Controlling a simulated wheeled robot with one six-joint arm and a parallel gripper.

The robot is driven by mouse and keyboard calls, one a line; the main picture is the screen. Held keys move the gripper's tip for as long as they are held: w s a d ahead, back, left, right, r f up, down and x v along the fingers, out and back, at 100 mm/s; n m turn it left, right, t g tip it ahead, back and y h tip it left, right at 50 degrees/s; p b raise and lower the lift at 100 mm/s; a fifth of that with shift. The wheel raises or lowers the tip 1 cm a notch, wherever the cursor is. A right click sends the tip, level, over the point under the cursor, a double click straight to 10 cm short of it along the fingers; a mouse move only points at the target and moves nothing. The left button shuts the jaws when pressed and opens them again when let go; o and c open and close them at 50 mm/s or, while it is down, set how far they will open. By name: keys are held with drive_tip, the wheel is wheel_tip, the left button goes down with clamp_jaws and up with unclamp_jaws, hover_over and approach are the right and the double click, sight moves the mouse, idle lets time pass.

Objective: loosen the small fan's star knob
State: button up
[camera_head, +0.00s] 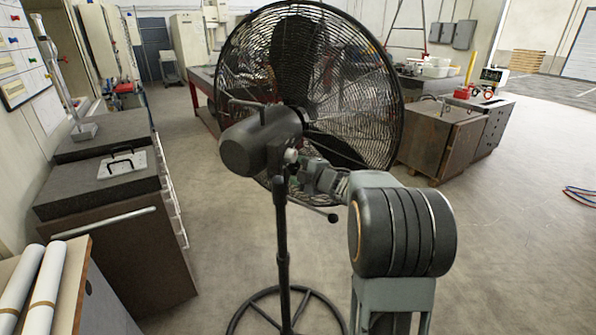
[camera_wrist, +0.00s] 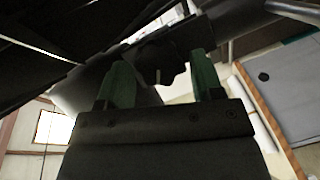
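A black pedestal fan (camera_head: 262,140) stands upright in the middle of the head view, its round wire cage facing away and its motor housing toward me. In the wrist view a dark, lobed star knob (camera_wrist: 158,64) shows under the fan's dark body. My gripper (camera_wrist: 162,60) has its two green fingers apart, one on each side of the knob. Gaps seem to show beside the knob; contact is not clear. In the head view my gripper (camera_head: 304,172) is just right of the fan's post, below the motor, small and partly hidden. The knob itself cannot be made out there.
A dark cabinet (camera_head: 120,245) stands at the left, with white rolls (camera_head: 45,290) in front of it. A brown cabinet (camera_head: 430,142) stands behind at the right. The fan's round base ring (camera_head: 262,310) lies on the floor. Open floor (camera_head: 510,230) spreads to the right.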

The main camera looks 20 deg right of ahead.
drive_tip(key=b+v, duration=0.2)
drive_tip(key=v, duration=1.2)
drive_tip(key=shift+o, duration=0.3)
drive_tip(key=shift+w+f, duration=0.1)
